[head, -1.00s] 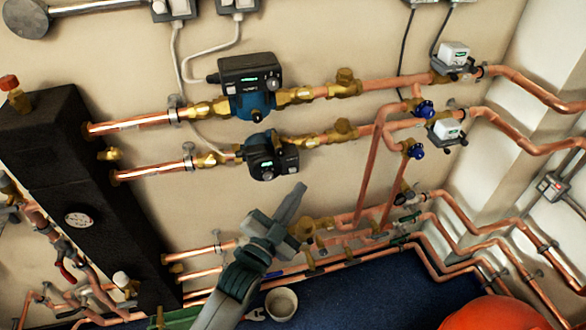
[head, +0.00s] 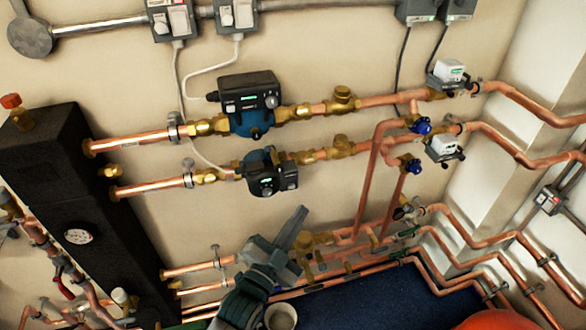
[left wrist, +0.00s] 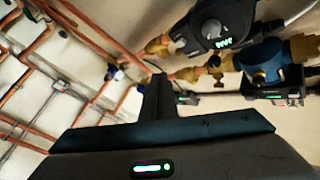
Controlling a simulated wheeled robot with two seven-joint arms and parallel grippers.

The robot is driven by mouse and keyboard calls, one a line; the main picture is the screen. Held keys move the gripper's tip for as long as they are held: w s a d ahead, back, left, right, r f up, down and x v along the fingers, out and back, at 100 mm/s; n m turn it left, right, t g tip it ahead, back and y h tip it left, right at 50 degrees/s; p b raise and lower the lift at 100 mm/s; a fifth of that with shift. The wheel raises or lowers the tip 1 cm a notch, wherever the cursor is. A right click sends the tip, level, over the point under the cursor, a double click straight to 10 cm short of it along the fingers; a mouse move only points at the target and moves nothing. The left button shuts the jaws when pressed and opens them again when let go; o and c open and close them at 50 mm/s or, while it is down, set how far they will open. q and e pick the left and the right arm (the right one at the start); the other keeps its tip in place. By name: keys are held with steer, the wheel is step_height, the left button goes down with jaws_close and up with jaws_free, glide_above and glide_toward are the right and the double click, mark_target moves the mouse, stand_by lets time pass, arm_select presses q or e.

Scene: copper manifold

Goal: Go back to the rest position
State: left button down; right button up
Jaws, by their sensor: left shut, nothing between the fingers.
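My left gripper (head: 299,222) is at the lower middle of the head view, in front of the copper manifold wall and below the two pumps. Its fingers are together and empty, and they point up and to the right. In the left wrist view the closed fingers (left wrist: 157,97) stick up past the dark gripper body, with nothing held. The upper pump (head: 248,104) and the lower pump (head: 268,172) sit above the gripper; the gripper looks apart from both. My right gripper does not show in these views.
Lower copper pipes (head: 200,268) run behind my left gripper. A black block (head: 62,190) with a gauge stands at left. Blue floor (head: 370,300) lies below.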

arm_select(q)
steer(key=shift+f, duration=0.1)
